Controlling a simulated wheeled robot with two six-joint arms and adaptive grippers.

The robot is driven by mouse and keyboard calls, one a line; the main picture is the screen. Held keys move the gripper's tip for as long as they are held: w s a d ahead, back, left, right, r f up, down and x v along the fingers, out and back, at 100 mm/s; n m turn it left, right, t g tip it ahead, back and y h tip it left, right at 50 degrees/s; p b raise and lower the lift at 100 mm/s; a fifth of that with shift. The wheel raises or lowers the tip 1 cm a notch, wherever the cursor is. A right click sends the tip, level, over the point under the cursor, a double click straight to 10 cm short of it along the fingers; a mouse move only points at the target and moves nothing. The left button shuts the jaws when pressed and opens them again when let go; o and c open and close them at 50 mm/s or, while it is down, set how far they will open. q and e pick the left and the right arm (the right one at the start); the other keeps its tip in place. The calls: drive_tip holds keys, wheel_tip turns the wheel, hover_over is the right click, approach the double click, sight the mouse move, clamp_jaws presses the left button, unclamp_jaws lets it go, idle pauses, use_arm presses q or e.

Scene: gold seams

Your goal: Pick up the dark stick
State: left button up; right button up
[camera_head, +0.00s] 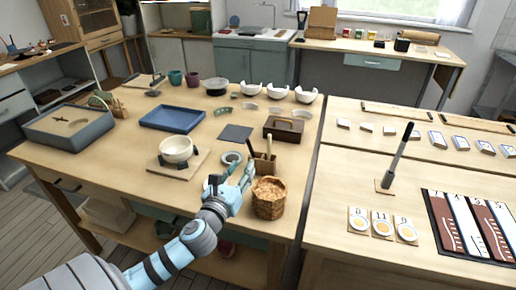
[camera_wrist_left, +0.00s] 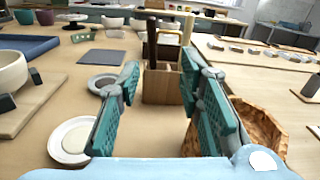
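A small wooden holder (camera_head: 265,166) stands on the left table and holds a few upright sticks. In the left wrist view the holder (camera_wrist_left: 161,86) has a dark stick (camera_wrist_left: 152,44) at its left side, with lighter ones beside it. My left gripper (camera_head: 243,175) is open and empty, low over the table in front of the holder. In the left wrist view its two fingers (camera_wrist_left: 162,68) stand apart, with the holder between and beyond them. My right gripper is not in view.
A brown box (camera_head: 284,129) stands behind the holder.

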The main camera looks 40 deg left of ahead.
sight(250, 150)
use_arm(q)
drive_tip(key=x, duration=0.3)
drive_tip(key=b+x, duration=0.1)
drive_tip(key=x, duration=0.3)
drive_tip(key=a+b+x, duration=0.1)
drive_tip(key=x, duration=0.3)
drive_tip(key=shift+s+f, duration=0.2)
drive_tip(key=shift+f, duration=0.15)
clamp_jaws()
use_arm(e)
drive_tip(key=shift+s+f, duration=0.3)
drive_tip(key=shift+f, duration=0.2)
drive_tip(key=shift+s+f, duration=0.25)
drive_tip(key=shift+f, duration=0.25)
